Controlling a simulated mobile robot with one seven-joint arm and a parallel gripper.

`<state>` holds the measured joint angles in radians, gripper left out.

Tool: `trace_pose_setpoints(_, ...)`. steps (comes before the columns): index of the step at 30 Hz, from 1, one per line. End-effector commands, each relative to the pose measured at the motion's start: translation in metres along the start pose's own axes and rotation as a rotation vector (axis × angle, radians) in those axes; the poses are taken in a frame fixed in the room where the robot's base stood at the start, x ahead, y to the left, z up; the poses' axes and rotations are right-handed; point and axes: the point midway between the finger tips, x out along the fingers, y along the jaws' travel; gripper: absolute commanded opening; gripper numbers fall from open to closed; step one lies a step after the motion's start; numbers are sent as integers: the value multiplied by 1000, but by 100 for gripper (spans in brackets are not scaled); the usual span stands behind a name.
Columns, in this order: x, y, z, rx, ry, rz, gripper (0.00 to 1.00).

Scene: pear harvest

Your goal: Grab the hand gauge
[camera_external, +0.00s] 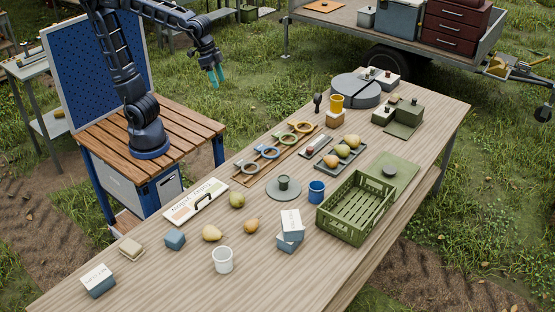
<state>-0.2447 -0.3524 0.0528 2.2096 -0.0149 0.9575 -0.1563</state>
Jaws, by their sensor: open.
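My gripper (216,77), with teal fingertips, is open and empty. It hangs in the air beyond the far side of the long table, well away from everything on it. I cannot tell for certain which of these is the hand gauge.
On the long table (150,275) stand a green crate (345,231), a pear tray (322,162), a blue mug (317,192), a white mug (222,260), loose pears (212,233), and small boxes (290,240). A blue pegboard (75,75) rises behind my arm's base.

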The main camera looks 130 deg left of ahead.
Motion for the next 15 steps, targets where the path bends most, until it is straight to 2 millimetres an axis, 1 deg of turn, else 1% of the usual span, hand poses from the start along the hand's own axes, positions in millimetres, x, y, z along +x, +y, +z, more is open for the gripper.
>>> trace_pose_setpoints(1, 5, -9, -17, -38, -7, -9, 53)
trace_pose_setpoints(6, 20, -39, -70, -159, -19, -36, 53)
trace_pose_setpoints(8, 27, -52, -87, -201, -23, -46, 53)
trace_pose_setpoints(9, 31, -61, -99, -230, -26, -52, 53)
trace_pose_setpoints(11, 39, -76, -116, -272, -30, -63, 53)
trace_pose_setpoints(15, 58, -114, -152, -371, -37, -88, 53)
